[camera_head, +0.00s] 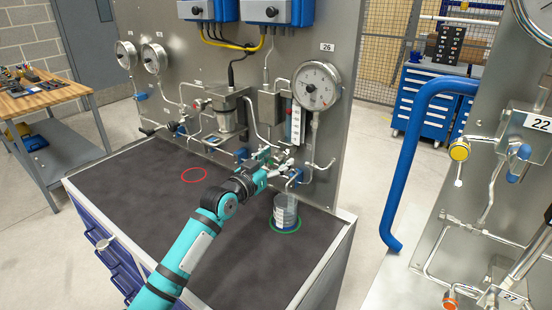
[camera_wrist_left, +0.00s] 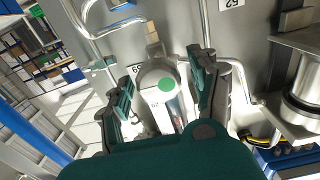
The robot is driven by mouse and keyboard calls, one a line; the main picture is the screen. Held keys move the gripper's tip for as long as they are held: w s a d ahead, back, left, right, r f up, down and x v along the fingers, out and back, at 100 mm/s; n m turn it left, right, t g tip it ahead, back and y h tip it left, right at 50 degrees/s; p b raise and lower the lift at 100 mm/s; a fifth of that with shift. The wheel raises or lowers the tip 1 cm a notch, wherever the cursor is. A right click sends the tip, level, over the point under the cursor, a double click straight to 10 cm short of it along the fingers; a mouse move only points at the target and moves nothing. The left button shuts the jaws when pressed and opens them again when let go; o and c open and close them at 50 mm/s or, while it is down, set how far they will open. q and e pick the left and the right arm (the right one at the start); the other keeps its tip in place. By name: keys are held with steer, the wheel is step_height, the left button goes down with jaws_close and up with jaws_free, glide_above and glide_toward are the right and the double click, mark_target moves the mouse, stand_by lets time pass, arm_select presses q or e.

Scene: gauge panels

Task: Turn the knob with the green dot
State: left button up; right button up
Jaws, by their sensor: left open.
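The green dot (camera_wrist_left: 167,84) shows in the left wrist view on a pale grey, rounded knob (camera_wrist_left: 153,78). My left gripper (camera_wrist_left: 163,72) is open, with one dark green finger on each side of this knob. Whether the fingers touch it I cannot tell. In the head view my left gripper (camera_head: 277,168) is at the pipes low on the panel, below the large gauge (camera_head: 317,86). The green dot cannot be made out there, as the gripper and pipes crowd that spot. My right gripper is not in view.
A clear jar (camera_head: 286,211) stands in a green ring on the dark bench top (camera_head: 130,199), close to my gripper. A red ring (camera_head: 194,174) marks bare bench to the left. A second panel with a blue rail (camera_head: 403,158) stands at the right.

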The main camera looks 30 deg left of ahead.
arm_select(q)
steer(key=shift+c, duration=0.5)
steer(key=shift+w, duration=0.1)
steer(key=c, duration=1.1)
steer(key=shift+r+n+p, duration=0.1)
steer(key=shift+n+p, duration=0.3)
steer(key=shift+n, duration=0.1)
steer(key=shift+n+p, duration=0.45)
steer(key=shift+n, duration=0.75)
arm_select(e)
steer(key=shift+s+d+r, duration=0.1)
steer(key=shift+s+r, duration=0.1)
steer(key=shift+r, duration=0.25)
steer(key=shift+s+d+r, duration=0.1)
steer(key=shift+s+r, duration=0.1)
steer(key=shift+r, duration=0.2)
arm_select(q)
steer(key=o, duration=1.2)
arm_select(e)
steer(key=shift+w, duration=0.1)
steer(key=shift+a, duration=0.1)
